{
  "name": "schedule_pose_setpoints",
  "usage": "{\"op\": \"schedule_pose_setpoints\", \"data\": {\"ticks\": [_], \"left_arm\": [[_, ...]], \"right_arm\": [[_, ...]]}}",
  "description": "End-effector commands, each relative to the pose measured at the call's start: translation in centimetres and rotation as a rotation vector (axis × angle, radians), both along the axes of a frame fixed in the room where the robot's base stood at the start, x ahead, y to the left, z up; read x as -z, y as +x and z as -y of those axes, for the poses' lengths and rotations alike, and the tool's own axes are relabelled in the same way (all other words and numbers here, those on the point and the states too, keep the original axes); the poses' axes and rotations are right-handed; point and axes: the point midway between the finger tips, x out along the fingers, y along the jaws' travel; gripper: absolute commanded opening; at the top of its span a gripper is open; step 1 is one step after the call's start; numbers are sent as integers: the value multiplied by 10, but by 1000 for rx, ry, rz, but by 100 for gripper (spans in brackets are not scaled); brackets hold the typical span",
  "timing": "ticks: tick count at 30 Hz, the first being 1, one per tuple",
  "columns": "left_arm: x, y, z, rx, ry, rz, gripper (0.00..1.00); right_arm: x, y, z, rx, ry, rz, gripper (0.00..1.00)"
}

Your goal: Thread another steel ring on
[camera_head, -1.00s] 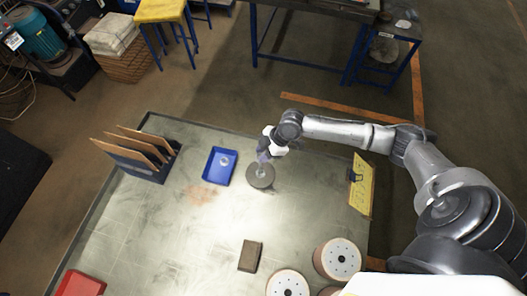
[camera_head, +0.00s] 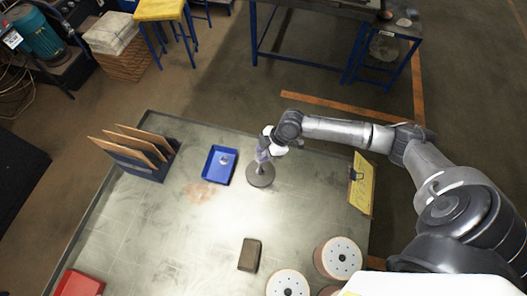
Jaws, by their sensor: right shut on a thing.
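A round dark grey disc base (camera_head: 261,177) with a thin upright post stands on the table. My right gripper (camera_head: 263,157) is directly above it, close to the top of the post. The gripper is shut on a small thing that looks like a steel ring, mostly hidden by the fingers. I cannot tell whether the ring is around the post or just above it. A blue tray (camera_head: 212,177) lies left of the base, with small shiny metal rings (camera_head: 225,159) in its upper part. My left gripper is not in view.
A rack with brown boards (camera_head: 138,160) stands at the left. A dark block (camera_head: 250,254) and flanged spools (camera_head: 340,257) are nearer the front. A yellow clipboard (camera_head: 362,184) is at the right edge, a red tray (camera_head: 78,284) at front left. The table middle is clear.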

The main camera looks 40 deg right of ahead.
Motion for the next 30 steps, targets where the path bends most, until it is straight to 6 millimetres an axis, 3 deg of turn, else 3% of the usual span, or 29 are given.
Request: {"op": "schedule_pose_setpoints", "data": {"ticks": [30], "left_arm": [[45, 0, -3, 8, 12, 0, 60]], "right_arm": [[64, 0, 0, -1, 0, -1, 0]]}}
